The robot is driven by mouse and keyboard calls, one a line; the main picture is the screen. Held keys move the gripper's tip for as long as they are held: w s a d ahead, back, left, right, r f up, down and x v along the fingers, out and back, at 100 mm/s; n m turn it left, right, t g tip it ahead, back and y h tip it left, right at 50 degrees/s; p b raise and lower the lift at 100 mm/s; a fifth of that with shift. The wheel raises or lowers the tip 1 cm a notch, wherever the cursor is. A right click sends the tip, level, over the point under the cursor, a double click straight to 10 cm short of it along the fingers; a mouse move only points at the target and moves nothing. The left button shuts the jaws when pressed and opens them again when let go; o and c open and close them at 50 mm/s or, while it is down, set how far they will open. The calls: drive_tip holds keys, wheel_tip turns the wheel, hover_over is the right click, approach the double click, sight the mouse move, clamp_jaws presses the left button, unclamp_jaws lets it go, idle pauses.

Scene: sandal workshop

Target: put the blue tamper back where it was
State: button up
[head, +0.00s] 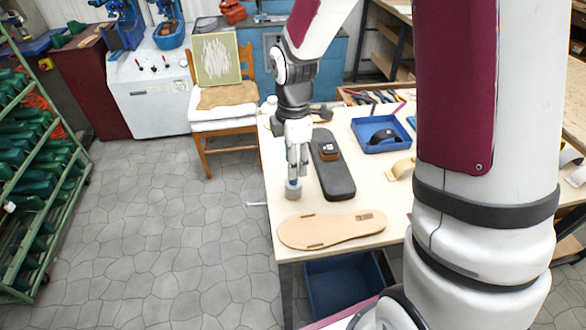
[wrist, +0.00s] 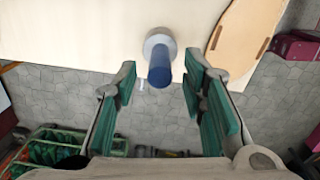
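The blue tamper (head: 293,191) stands upright on the worktable near its left edge, its grey round base down. In the wrist view the tamper (wrist: 160,70) shows its blue handle pointing toward me, between the fingertips with a gap on each side. My gripper (head: 297,174) points down at the tamper, its fingers around the top of the handle or just above it; I cannot tell which. The gripper (wrist: 160,82) is open, with green pads on both fingers, and holds nothing.
A tan sole (head: 332,229) lies in front of the tamper. A dark long case (head: 335,181) with a small block on it lies just right. A blue tray (head: 383,134) with a dark object is farther back. The table's left edge (head: 267,185) is close to the tamper.

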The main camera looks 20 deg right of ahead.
wheel_tip(320, 180, up, 8)
drive_tip(key=shift+f, duration=0.2)
drive_tip(key=shift+s+r, duration=0.1)
drive_tip(key=shift+r, duration=0.55)
drive_tip(key=s+r+m+t, duration=0.2)
drive_tip(key=s+r+m, duration=0.4)
drive_tip(key=s+m, duration=0.2)
drive_tip(key=s+r+m+t, duration=0.3)
drive_tip(key=s+r+m, duration=0.4)
drive_tip(key=s+m, duration=0.2)
drive_tip(key=shift+s+m, duration=0.3)
drive_tip(key=shift+s, duration=0.75)
drive_tip(key=shift+d, duration=0.1)
